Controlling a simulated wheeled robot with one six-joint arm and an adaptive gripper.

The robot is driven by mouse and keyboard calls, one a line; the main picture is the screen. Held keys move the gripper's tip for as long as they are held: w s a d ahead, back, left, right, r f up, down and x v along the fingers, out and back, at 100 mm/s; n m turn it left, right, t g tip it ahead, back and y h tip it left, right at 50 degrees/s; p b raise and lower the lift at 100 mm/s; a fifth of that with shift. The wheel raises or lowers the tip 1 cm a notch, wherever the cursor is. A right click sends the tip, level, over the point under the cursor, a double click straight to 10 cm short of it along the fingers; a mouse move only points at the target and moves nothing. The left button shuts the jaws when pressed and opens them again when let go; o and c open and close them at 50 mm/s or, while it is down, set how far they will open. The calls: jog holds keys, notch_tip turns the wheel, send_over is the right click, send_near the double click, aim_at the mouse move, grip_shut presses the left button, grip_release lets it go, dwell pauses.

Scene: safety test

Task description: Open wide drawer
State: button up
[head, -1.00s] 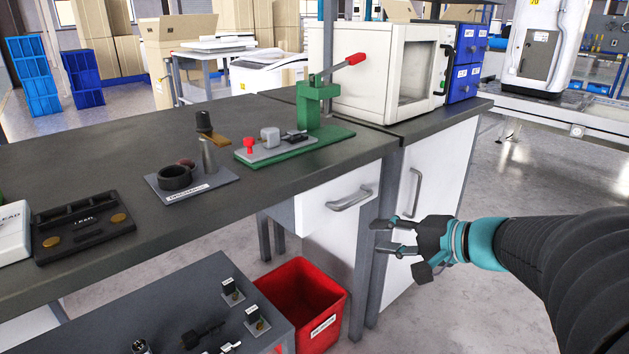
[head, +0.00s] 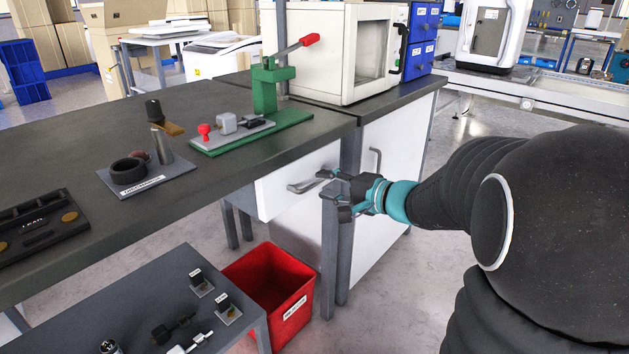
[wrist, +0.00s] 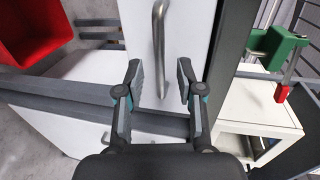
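The wide white drawer (head: 277,197) hangs under the dark workbench and looks shut. Its curved metal handle (head: 300,187) is on the front face. My gripper (head: 328,184) is close in front of the handle, at its right end in the head view. In the wrist view the handle (wrist: 158,40) runs lengthwise ahead of and between the fingers. My gripper (wrist: 159,80) is open, with one finger to each side of the handle's line and a visible gap on both sides. In the head view the fingers partly cover the handle's right end.
A white cabinet door (head: 400,150) with an upright handle is right of the drawer. A red bin (head: 275,285) stands on the floor below. A grey low table (head: 150,290) is at front left. A green press (head: 265,95) and a white oven (head: 330,50) stand on the bench.

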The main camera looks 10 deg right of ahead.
aim_at(319, 183)
jog(key=shift+x, duration=1.8)
grip_shut()
